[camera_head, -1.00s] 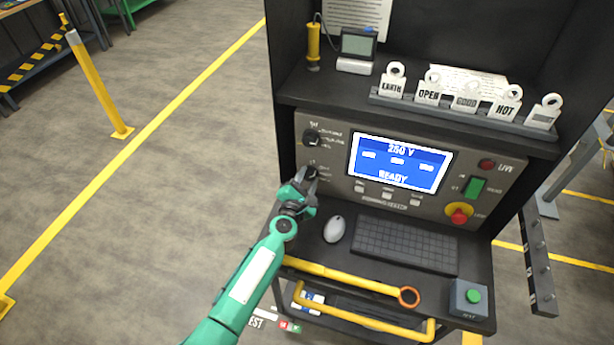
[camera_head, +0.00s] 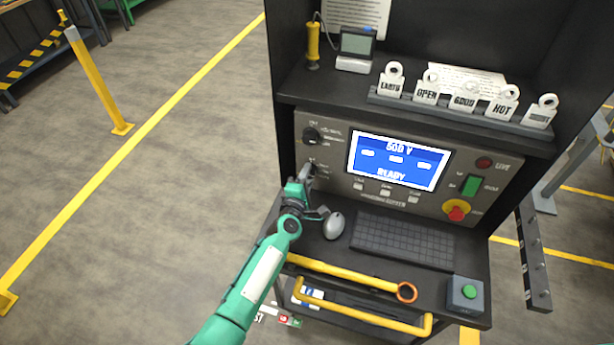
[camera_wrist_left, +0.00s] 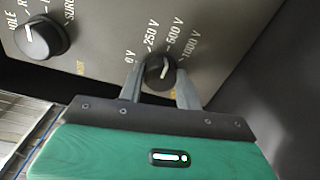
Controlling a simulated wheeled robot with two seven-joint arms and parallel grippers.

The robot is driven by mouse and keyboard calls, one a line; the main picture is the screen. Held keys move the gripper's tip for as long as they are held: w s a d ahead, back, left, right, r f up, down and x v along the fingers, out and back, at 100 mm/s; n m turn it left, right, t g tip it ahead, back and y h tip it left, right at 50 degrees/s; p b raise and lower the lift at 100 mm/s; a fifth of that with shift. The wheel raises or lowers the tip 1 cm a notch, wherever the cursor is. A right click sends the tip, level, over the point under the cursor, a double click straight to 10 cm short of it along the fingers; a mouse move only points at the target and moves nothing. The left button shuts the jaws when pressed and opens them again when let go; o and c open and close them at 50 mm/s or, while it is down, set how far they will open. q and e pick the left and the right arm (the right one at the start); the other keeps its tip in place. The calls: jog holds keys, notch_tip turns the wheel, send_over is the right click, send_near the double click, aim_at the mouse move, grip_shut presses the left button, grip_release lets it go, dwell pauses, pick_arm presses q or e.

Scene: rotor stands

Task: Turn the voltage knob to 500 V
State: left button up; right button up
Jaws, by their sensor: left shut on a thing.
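The voltage knob (camera_wrist_left: 160,72) is a small black dial with a white pointer line on the grey panel. In the left wrist view its pointer aims toward the 500 V mark. My left gripper (camera_wrist_left: 161,82) has its two fingers on either side of the knob and is shut on it. In the head view the left gripper (camera_head: 306,178) is at the panel's lower left, and its fingers and arm mostly hide the knob. The screen (camera_head: 398,162) reads what looks like 500 V, with READY below. My right gripper is not in view.
A second black knob (camera_wrist_left: 42,40) sits up and left of the voltage knob. Below the panel are a mouse (camera_head: 334,225), a keyboard (camera_head: 405,240) and a yellow rod (camera_head: 340,274). A red emergency button (camera_head: 456,211) is at the panel's right.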

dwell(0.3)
pick_arm(q)
jog(key=o, duration=1)
jog(key=shift+d, duration=0.1)
jog(key=shift+s, duration=0.1)
jog(key=shift+s+a+f, duration=0.1)
jog(key=shift+s+a, duration=0.1)
jog(key=shift+s, duration=0.1)
jog(key=b+v, duration=0.1)
jog(key=v, duration=1.2)
